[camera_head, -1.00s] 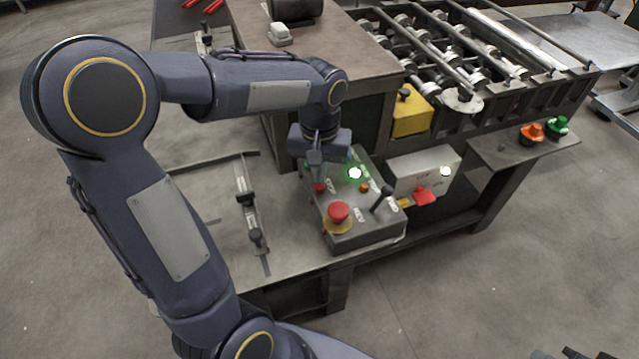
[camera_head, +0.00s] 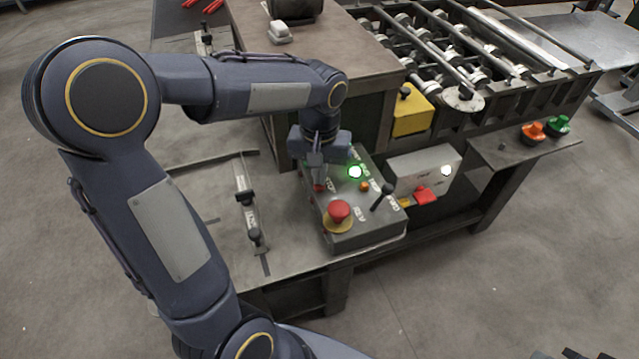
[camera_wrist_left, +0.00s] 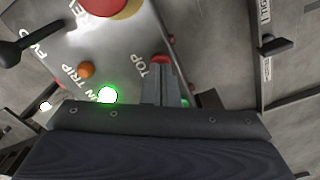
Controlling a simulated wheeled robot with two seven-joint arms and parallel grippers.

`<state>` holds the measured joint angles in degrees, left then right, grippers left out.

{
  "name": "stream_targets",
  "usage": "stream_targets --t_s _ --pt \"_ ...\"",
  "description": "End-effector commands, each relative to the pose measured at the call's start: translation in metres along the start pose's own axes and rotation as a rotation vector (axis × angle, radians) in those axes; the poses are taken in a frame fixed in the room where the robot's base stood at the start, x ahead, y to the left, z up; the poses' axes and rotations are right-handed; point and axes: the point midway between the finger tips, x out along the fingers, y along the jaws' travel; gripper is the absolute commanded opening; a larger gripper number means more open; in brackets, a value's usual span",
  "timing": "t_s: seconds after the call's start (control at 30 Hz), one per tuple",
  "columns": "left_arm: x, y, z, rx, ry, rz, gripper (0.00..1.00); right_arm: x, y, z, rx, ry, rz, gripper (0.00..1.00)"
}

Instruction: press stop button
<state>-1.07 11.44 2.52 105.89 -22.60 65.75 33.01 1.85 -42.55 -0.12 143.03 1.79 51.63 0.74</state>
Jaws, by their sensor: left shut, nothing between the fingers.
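The grey control box (camera_head: 368,232) stands on the low bench with its labelled panel facing up. The small red stop button (camera_head: 319,187) sits at the panel's left edge by the word ending in "TOP". My left gripper (camera_head: 317,180) is shut and empty, pointing down at this button. In the left wrist view, the shut fingertips (camera_wrist_left: 161,66) overlap the red button (camera_wrist_left: 160,58) and partly hide it. I cannot tell whether they touch. A green lamp (camera_head: 355,172) glows on the panel, also seen in the wrist view (camera_wrist_left: 107,95). My right gripper is not in view.
A large red mushroom button (camera_head: 339,211) on a yellow base, a small orange button (camera_head: 364,187) and a black lever (camera_head: 383,196) share the panel. A grey box (camera_head: 425,170) stands to its right. A slim black-handled fixture (camera_head: 247,205) lies to the left.

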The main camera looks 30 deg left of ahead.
Motion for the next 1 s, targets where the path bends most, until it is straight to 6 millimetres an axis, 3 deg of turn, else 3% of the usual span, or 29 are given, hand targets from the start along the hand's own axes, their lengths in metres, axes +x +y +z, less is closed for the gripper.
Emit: stream_targets --t_s 0.53,0.77,1.0 --pt "0.012 0.0 0.0 0.0 0.0 0.0 0.0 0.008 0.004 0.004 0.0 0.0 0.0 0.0" --pt "0.006 0.0 0.0 0.0 0.0 0.0 0.0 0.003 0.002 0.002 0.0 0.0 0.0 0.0" --pt "-0.013 0.0 0.0 0.0 0.0 0.0 0.0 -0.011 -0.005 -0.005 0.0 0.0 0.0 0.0"
